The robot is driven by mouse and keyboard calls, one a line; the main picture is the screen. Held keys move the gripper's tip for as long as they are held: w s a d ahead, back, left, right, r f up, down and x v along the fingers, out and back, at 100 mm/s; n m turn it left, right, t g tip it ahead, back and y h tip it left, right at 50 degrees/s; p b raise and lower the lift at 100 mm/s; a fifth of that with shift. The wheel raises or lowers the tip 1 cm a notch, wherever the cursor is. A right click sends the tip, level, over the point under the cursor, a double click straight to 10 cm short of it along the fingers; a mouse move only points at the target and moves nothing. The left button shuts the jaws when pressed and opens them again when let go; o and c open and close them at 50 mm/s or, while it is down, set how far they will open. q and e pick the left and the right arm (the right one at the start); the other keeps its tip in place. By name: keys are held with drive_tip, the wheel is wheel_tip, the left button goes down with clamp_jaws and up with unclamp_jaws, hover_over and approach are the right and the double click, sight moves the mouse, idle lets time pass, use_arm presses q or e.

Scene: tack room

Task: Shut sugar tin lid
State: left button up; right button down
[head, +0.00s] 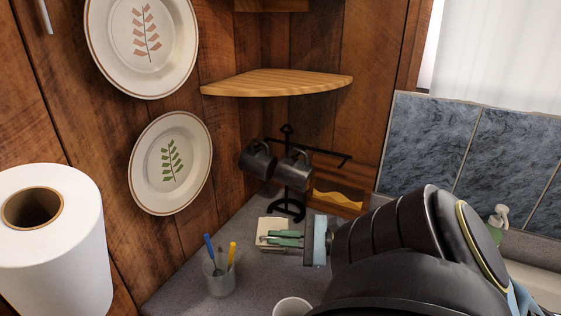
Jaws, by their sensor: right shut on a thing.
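A small cream, square-topped thing (270,226) stands on the grey counter near the back corner; it looks like the sugar tin, but its lid and hinge cannot be made out. My left gripper is not in view.
A mug tree (287,170) with dark mugs stands behind the cream thing. A clear cup (219,278) of pens stands left, a white cup (292,307) in front. A paper roll (60,250) is far left. A corner shelf (278,82) overhangs.

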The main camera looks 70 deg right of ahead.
drive_tip(key=c, duration=1.6)
unclamp_jaws()
wheel_tip(320, 180, up, 10)
drive_tip(key=shift+r, duration=0.1)
wheel_tip(320, 180, down, 10)
drive_tip(key=shift+f, duration=0.1)
